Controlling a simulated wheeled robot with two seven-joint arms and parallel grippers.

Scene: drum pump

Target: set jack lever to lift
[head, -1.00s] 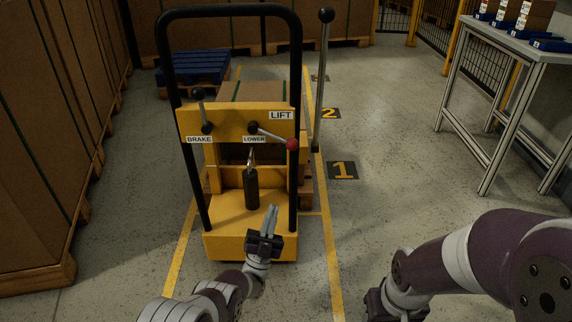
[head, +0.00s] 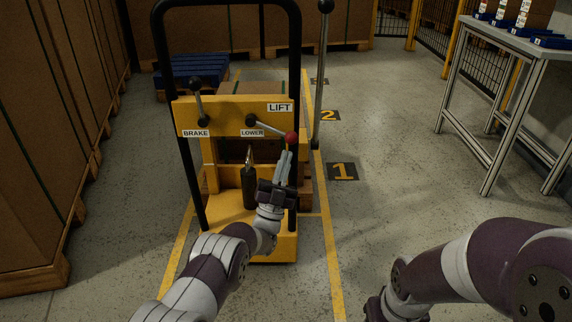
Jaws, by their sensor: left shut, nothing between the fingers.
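The jack lever (head: 270,129) is a thin metal rod on the yellow panel of the jack (head: 230,117). It runs from a black pivot down and right to a red knob (head: 291,138). The LIFT label (head: 279,107) is above the knob, and the LOWER label (head: 252,133) is below the pivot. My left gripper (head: 285,155) is shut and empty, its fingertips just below the red knob. I cannot tell whether they touch it. My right gripper (head: 377,307) is only partly in view at the bottom edge, its fingers hidden.
A brake lever (head: 198,100) stands at the panel's left. A black handle frame (head: 298,60) and a tall pump rod (head: 321,75) rise around the jack. Cartons (head: 60,130) line the left, and a workbench (head: 510,60) is at right. The floor between is clear.

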